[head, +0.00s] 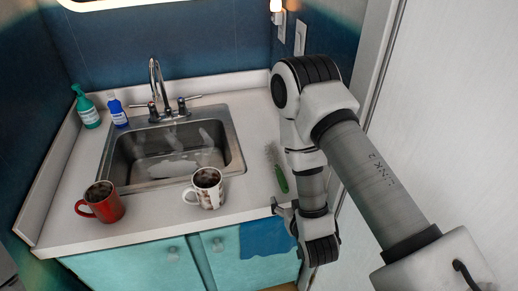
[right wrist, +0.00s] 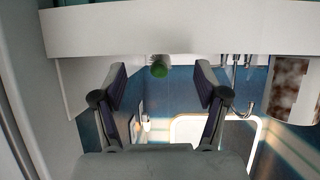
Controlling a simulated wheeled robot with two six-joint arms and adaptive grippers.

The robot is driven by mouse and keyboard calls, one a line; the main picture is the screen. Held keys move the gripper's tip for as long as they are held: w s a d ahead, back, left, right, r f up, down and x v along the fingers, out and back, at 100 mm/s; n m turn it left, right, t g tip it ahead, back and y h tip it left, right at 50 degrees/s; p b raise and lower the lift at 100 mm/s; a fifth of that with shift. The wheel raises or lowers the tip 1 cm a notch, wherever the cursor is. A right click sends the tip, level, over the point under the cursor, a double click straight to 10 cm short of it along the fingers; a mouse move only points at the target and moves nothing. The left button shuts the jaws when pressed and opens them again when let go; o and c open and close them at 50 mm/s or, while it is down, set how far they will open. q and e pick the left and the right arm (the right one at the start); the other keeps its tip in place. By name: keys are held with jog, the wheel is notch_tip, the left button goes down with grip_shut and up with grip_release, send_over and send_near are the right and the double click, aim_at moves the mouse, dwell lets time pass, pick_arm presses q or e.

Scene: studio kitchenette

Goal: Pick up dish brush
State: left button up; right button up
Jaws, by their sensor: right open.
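The dish brush (head: 281,181) lies on the counter right of the sink, its green handle toward the front edge and its pale bristle head toward the back. In the right wrist view the two fingers of the right gripper (right wrist: 160,78) are spread and empty. My left gripper is not in view.
A white patterned mug (head: 208,190) stands left of the brush, by the sink (head: 120,180). A red mug (head: 103,207) is at the front left. Green (head: 88,112) and blue (head: 117,112) bottles stand at the back left. A blue cloth (head: 266,238) hangs on the cabinet front.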

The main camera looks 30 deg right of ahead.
aim_at(282, 178)
jog(key=shift+w+d+r, duration=0.2)
jog(key=shift+w+r, duration=0.7)
jog(key=shift+w, duration=0.3)
jog(key=shift+w+d+r+t, duration=0.1)
jog(key=shift+w+r+t, duration=0.1)
jog(key=shift+w+t, duration=0.1)
jog(key=shift+w+r+p, duration=0.1)
jog(key=shift+w+p, duration=0.2)
jog(key=shift+w, duration=0.15)
jog(key=x, duration=0.4)
jog(key=p+x, duration=0.1)
jog(key=shift+w+d+f, duration=0.2)
jog(key=shift+d+f, duration=0.05)
jog(key=shift+d, duration=0.25)
jog(key=shift+a+r, duration=0.1)
jog(key=shift+a, duration=0.05)
grip_shut()
